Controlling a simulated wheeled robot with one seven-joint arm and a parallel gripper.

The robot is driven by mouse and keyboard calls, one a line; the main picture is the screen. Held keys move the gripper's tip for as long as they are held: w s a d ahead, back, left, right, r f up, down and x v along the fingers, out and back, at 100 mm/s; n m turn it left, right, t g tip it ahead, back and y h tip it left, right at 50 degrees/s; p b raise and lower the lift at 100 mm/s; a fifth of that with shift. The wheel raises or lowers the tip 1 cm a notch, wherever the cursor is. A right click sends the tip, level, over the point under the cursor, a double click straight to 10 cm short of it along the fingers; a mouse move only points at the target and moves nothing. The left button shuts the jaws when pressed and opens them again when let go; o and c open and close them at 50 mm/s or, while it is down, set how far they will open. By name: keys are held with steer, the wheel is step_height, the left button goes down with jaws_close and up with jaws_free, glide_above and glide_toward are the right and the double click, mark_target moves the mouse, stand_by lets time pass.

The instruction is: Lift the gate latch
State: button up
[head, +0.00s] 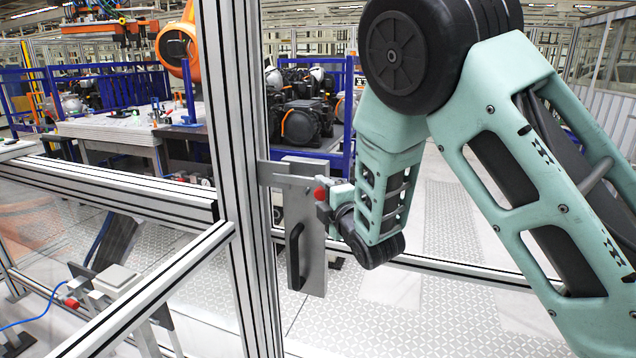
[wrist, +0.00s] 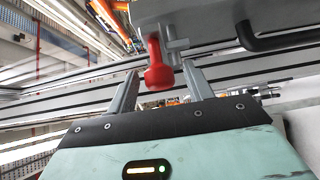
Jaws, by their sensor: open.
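The gate latch is a metal bar with a red knob (head: 320,193), set at the upper part of a grey plate (head: 306,225) with a black handle (head: 294,256), beside the aluminium post. In the wrist view the red knob (wrist: 159,76) hangs between the two fingers of my gripper (wrist: 157,88). The fingers are apart, with a gap visible on both sides of the knob. In the head view my gripper (head: 326,192) is at the knob, and its fingertips are small and partly hidden by my arm.
The aluminium post (head: 240,180) and a horizontal rail (head: 120,190) stand left of the latch. A lower rail (head: 450,266) runs behind my arm. Engines (head: 305,118) sit on a blue rack beyond the fence. The patterned floor right of the plate is clear.

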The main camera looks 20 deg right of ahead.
steer(key=shift+w+a+p, duration=0.2)
steer(key=shift+w+p, duration=0.1)
steer(key=shift+w, duration=1.05)
